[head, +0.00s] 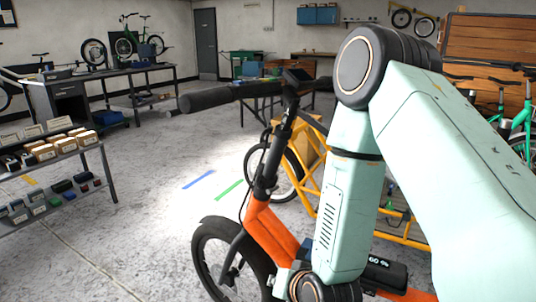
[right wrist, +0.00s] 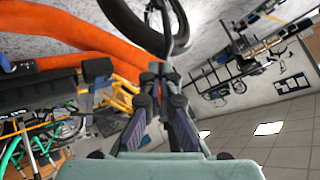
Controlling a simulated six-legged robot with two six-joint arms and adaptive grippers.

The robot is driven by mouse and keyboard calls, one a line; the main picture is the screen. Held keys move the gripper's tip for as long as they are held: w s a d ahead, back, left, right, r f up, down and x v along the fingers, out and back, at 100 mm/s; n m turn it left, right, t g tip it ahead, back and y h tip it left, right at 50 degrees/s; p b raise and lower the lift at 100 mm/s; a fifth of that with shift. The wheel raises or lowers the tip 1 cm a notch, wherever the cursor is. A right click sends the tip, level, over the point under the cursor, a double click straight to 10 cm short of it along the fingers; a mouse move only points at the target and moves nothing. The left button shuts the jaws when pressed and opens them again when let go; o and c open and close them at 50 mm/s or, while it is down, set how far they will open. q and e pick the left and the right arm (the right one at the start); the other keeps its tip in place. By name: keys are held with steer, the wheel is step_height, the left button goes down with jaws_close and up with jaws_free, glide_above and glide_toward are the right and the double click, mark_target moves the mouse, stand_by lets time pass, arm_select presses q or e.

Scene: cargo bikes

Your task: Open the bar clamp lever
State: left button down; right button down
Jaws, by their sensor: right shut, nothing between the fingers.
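An orange cargo bike (head: 268,232) stands in front of me with its front wheel at the bottom. Its black handlebar (head: 215,99) reaches out to the left on a dark stem (head: 278,150). I cannot make out the bar clamp lever; my right arm covers part of the bike. My right gripper (right wrist: 158,75) shows in the right wrist view, its fingers together and empty. The orange frame (right wrist: 75,38) lies just beyond and left of the fingertips there; contact cannot be told. In the head view the right fingers are hidden. My left gripper is out of view.
A yellow-framed cargo bike (head: 313,165) stands close behind the orange one. A shelf (head: 60,165) with small boxes is at the left, and a workbench (head: 110,80) is behind it. The floor (head: 140,215) between shelf and bike is clear.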

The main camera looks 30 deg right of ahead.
steer(key=w+d+r+m+t+h, duration=0.2)
steer(key=d+r+m+t, duration=0.1)
steer(key=r+m, duration=0.35)
steer(key=w+d+r+m+t+h, duration=0.3)
steer(key=r+m, duration=0.2)
steer(key=r, duration=0.3)
steer(key=w+d+r+m+t+h, duration=0.2)
steer(key=d+r+m+t, duration=0.1)
steer(key=r+m, duration=0.35)
steer(key=w+r+b, duration=0.3)
steer(key=w, duration=0.8)
steer(key=shift+d+n, duration=0.2)
steer(key=shift+n, duration=0.1)
steer(key=shift+s+a, duration=0.1)
